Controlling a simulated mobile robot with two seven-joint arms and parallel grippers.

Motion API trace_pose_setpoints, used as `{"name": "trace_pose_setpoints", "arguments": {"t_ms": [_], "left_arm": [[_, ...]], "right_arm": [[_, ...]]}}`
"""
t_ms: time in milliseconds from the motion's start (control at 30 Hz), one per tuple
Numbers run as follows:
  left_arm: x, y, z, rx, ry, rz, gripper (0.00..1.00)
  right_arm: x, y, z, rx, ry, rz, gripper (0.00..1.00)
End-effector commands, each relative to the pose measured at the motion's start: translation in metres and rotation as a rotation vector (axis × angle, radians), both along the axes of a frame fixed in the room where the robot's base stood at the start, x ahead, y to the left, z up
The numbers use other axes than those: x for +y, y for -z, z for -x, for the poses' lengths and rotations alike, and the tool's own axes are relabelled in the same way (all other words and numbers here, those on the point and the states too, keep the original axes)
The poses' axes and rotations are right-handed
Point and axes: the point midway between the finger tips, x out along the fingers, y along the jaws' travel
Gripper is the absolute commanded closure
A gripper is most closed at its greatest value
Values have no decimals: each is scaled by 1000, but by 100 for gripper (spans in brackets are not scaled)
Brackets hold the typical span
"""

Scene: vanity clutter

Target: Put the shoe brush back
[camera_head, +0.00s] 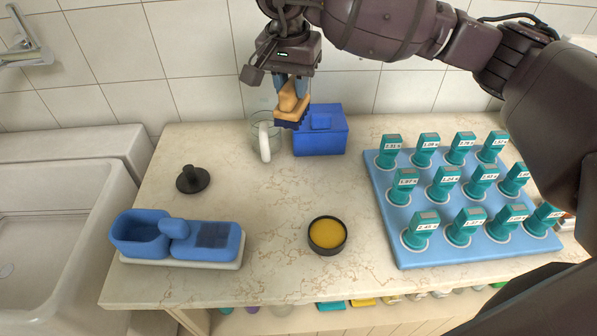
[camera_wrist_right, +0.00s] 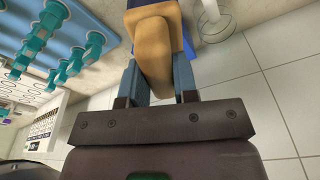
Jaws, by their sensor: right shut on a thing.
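The shoe brush (camera_head: 292,106) has a tan wooden body and dark blue bristles that face down. My right gripper (camera_head: 290,82) is shut on it and holds it up in front of the tiled wall, near the back of the counter. In the head view the brush overlaps the edges of a glass mug and a blue box. In the right wrist view the brush (camera_wrist_right: 154,52) sits between the two blue-grey fingers of the gripper (camera_wrist_right: 158,82). My left gripper is not in view.
A blue box (camera_head: 320,140), a glass mug with white handle (camera_head: 265,143), a black knobbed lid (camera_head: 193,179), an open yellow tin (camera_head: 328,235) and a blue two-part holder (camera_head: 205,251) stand on the counter. A blue rack (camera_head: 385,205) holds several teal stamps. The counter's middle is clear.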

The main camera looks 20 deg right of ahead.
Motion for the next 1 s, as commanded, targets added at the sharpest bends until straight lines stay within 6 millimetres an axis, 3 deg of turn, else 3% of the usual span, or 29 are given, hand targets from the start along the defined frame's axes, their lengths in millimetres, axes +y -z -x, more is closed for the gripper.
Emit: {"name": "trace_pose_setpoints", "arguments": {"t_ms": [600, 1000], "left_arm": [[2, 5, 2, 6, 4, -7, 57], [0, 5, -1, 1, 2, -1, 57]], "right_arm": [[1, 130, 1, 6, -1, -1, 92], [1, 161, 1, 4, -1, 0, 92]]}}
